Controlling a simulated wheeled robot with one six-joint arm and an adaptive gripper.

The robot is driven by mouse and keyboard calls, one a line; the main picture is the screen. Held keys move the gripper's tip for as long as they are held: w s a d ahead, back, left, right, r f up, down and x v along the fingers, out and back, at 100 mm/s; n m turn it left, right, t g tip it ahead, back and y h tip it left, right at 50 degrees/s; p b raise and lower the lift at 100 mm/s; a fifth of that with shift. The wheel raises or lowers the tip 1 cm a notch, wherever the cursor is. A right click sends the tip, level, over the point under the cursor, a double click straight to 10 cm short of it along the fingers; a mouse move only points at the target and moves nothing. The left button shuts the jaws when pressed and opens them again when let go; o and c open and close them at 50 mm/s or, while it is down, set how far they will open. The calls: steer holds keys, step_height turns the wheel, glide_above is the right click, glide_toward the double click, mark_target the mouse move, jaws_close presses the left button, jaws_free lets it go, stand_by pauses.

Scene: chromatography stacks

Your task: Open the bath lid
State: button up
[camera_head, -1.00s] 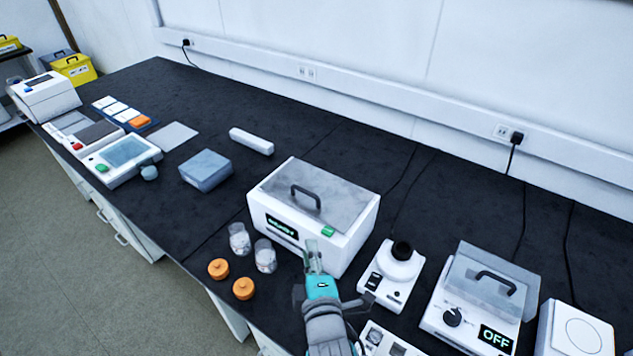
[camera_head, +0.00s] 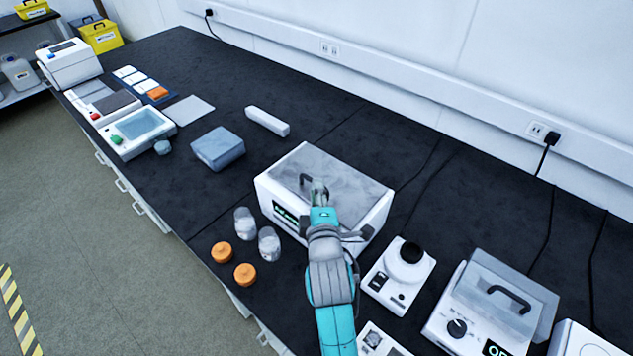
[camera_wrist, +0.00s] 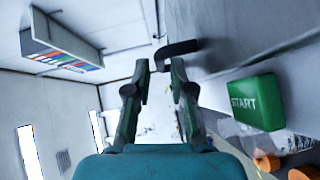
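The bath is a white box (camera_head: 270,196) at the middle of the bench, with a grey lid (camera_head: 345,182) lying shut on top. A dark arched handle (camera_head: 304,183) stands on the lid; it also shows in the wrist view (camera_wrist: 180,47). My gripper (camera_head: 318,188) is over the lid beside the handle. In the wrist view my gripper (camera_wrist: 157,68) has its two fingers apart with nothing held. The handle appears just beyond the fingertips; I cannot tell whether they touch it. A green START button (camera_wrist: 257,103) is right of the fingers. My arm hides part of the box front.
Two clear jars (camera_head: 245,222) and two orange caps (camera_head: 221,252) lie left of my arm. A small white device (camera_head: 397,277) and another handled-lid unit (camera_head: 490,300) stand at right. A blue-grey box (camera_head: 218,149) sits behind left.

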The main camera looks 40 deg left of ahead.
mark_target(326, 176)
steer(key=shift+x, duration=1.8)
jaws_close()
